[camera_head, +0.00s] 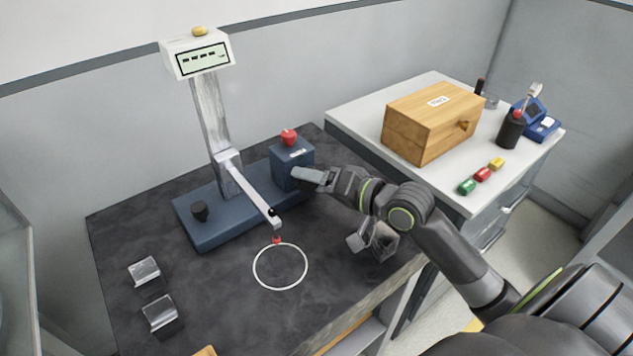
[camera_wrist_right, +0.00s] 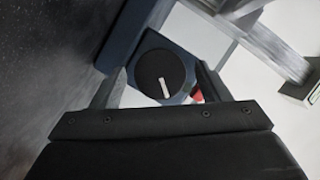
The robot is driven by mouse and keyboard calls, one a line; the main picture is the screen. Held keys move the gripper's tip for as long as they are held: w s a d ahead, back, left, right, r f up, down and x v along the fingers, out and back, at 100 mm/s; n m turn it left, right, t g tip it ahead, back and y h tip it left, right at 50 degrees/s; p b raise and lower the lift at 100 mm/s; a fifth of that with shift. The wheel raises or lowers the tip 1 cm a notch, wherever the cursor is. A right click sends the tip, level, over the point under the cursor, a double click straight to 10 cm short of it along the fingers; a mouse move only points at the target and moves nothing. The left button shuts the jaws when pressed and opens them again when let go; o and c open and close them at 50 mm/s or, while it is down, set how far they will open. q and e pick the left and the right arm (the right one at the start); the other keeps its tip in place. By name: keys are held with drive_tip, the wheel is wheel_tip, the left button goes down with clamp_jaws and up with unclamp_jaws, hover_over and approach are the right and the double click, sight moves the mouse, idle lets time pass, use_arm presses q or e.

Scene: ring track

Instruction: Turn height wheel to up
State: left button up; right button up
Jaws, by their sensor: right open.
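The height wheel, a dark round disc (camera_wrist_right: 158,70) with a white pointer line, shows in the wrist view, its line slightly tilted from upright in the picture. My right gripper (camera_wrist_right: 160,80) is open, with one finger on each side of the disc. I cannot tell whether the fingers touch it. In the head view, my right gripper (camera_head: 310,178) is at the right side of the blue block (camera_head: 291,158) on the instrument's base (camera_head: 215,232); the wheel is hidden there. A red knob (camera_head: 289,136) tops the block. My left gripper is not in view.
The instrument's column (camera_head: 210,120) carries a display (camera_head: 202,57), and a light arm (camera_head: 250,190) reaches over the table. A white ring (camera_head: 280,267) lies in front. Two metal blocks (camera_head: 144,270) are at the left. A wooden box (camera_head: 432,120) stands on the right cabinet.

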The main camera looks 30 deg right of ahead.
drive_tip(key=c, duration=1)
drive_tip(key=shift+o, duration=0.2)
drive_tip(key=shift+r+n+p, duration=0.2)
drive_tip(key=shift+n+p, duration=0.3)
drive_tip(key=shift+p, duration=0.3)
drive_tip(key=shift+a+n+h+p, duration=0.1)
drive_tip(key=shift+n+h+p, duration=0.65)
drive_tip(key=shift+p, duration=0.2)
drive_tip(key=shift+a+f+n+g+h+p, duration=0.1)
drive_tip(key=shift+n+g+h+p, duration=0.2)
drive_tip(key=shift+n+h+p, duration=0.9)
drive_tip(key=shift+n, duration=0.25)
drive_tip(key=o, duration=1)
drive_tip(key=shift+c, duration=0.2)
